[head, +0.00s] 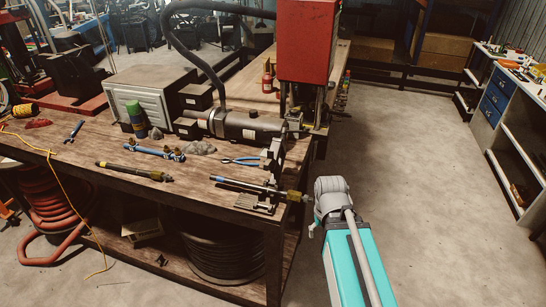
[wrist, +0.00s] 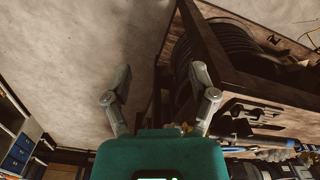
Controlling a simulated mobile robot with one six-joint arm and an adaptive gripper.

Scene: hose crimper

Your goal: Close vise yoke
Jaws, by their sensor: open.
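The vise (head: 258,204) is a small dark metal fixture at the table's front right corner. A hose with a blue section (head: 232,184) and a brass end (head: 294,196) lies across it. A dark upright part (head: 275,160) stands just behind the hose and may be the yoke, swung up; I cannot be sure. In the wrist view the vise (wrist: 246,112) shows as a dark bracket right of my gripper (wrist: 160,72). My gripper is open and empty, its two grey fingers spread wide.
The wooden workbench (head: 120,170) carries a black-yellow hose (head: 134,172), blue pliers (head: 242,161) and a grey crimper cylinder (head: 245,128). A red machine (head: 305,40) stands behind. A hose coil (head: 222,255) sits on the lower shelf. The concrete floor (head: 415,150) to the right is clear.

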